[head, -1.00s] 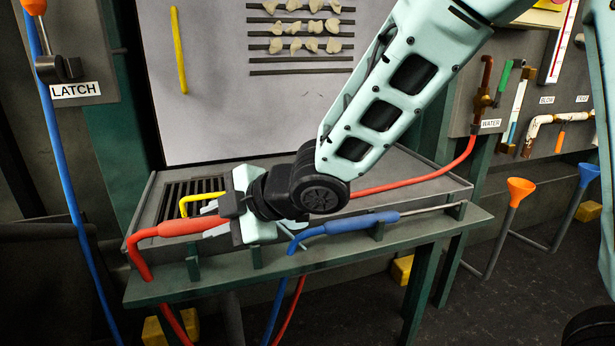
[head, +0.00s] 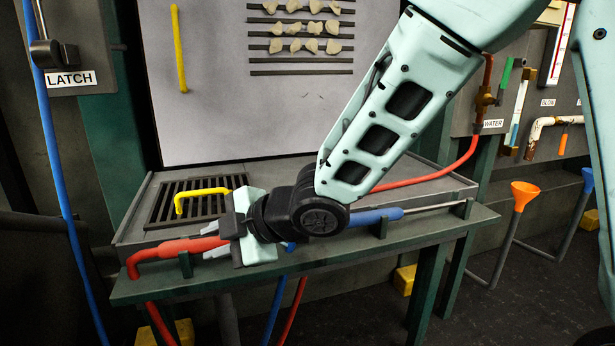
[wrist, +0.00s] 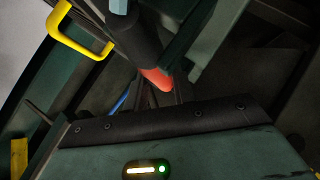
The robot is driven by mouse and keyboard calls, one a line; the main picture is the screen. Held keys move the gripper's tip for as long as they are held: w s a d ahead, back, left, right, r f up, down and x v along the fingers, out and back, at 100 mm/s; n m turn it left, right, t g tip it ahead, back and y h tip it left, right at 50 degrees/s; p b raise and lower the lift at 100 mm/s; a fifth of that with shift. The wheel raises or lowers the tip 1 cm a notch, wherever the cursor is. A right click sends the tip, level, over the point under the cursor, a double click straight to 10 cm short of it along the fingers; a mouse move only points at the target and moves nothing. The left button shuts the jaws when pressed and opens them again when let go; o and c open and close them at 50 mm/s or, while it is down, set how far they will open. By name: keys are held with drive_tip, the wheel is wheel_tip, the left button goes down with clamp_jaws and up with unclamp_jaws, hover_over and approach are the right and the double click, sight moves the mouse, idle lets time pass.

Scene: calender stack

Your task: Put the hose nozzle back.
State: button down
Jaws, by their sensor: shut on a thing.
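The hose nozzle with the red grip (head: 185,246) lies along the front ledge (head: 150,288) at left in the head view. Its bent red hose end hangs over the ledge's left end. My gripper (head: 222,240) is shut on the right part of the red grip. A dark green bracket (head: 186,264) on the ledge stands at the grip; I cannot tell whether the grip rests fully in it. In the wrist view a piece of the red grip (wrist: 155,78) shows; the rest is hidden. The nozzle's far end is hidden behind my gripper.
A blue nozzle (head: 375,216) lies on the ledge to the right, partly behind my wrist. A yellow handle (head: 205,192) stands over the dark grate (head: 165,205) behind my gripper. A red hose (head: 430,178) runs to the WATER panel. Orange funnel (head: 524,190) stands right.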

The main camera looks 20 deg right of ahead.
idle(0.3)
drive_tip(key=c, duration=1.1)
unclamp_jaws()
drive_tip(key=shift+v, duration=8.7)
